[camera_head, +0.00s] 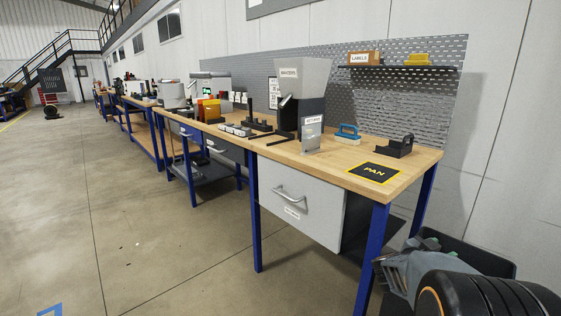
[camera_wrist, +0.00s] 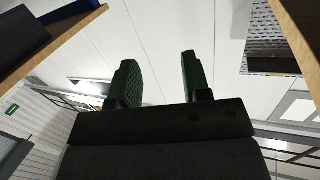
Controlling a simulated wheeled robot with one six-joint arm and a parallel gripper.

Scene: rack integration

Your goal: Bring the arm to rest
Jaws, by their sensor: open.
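My gripper (camera_wrist: 158,82) shows in the wrist view with its two dark green fingers apart and nothing between them. Behind the fingers are white wall or ceiling panels. In the head view my folded arm (camera_head: 405,270) is low at the right, below the bench top and beside the bench's front right leg; its gripper end cannot be made out there.
A closed grey drawer (camera_head: 296,205) hangs below. Open floor (camera_head: 150,240) lies left.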

